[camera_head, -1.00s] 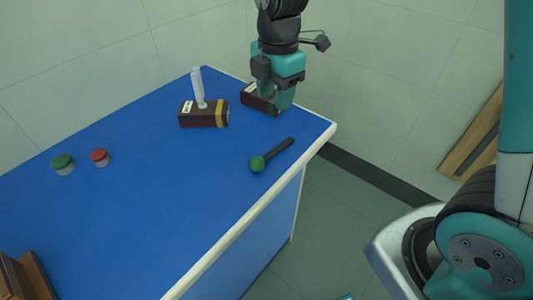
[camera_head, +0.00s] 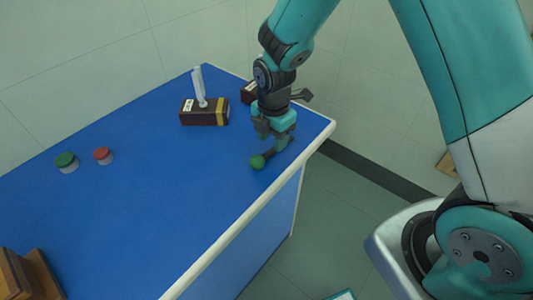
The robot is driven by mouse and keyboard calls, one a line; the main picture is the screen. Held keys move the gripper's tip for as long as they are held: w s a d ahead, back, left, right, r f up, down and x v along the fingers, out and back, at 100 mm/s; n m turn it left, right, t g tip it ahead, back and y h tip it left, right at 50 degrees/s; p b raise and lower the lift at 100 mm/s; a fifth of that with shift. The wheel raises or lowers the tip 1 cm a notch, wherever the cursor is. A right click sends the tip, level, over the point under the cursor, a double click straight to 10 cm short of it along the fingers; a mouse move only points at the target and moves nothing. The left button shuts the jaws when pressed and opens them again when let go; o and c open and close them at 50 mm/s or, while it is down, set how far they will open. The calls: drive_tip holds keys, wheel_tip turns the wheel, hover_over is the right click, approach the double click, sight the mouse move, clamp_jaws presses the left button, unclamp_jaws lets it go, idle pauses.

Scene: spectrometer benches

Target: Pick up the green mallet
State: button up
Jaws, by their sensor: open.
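The green mallet (camera_head: 257,161) lies on the blue bench top (camera_head: 150,205) near its right front edge. Its round green head shows, and its dark handle runs up and to the right, partly hidden behind my gripper. My gripper (camera_head: 277,145) points down over the handle, just to the right of the head. The jaws are open. I cannot tell whether the fingers are around the handle or still above it.
A dark brown block (camera_head: 205,112) with a yellow band and an upright white piece stands behind. A similar block (camera_head: 248,93) is partly hidden by my arm. A green-lidded jar (camera_head: 66,162) and a red-lidded jar (camera_head: 103,155) stand left. A wooden object (camera_head: 38,275) sits at lower left.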

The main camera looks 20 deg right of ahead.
sight(271, 150)
wheel_tip(271, 150, down, 4)
drive_tip(key=shift+a+f+p, duration=0.1)
drive_tip(key=shift+f+p, duration=0.05)
drive_tip(key=shift+p, duration=0.25)
clamp_jaws()
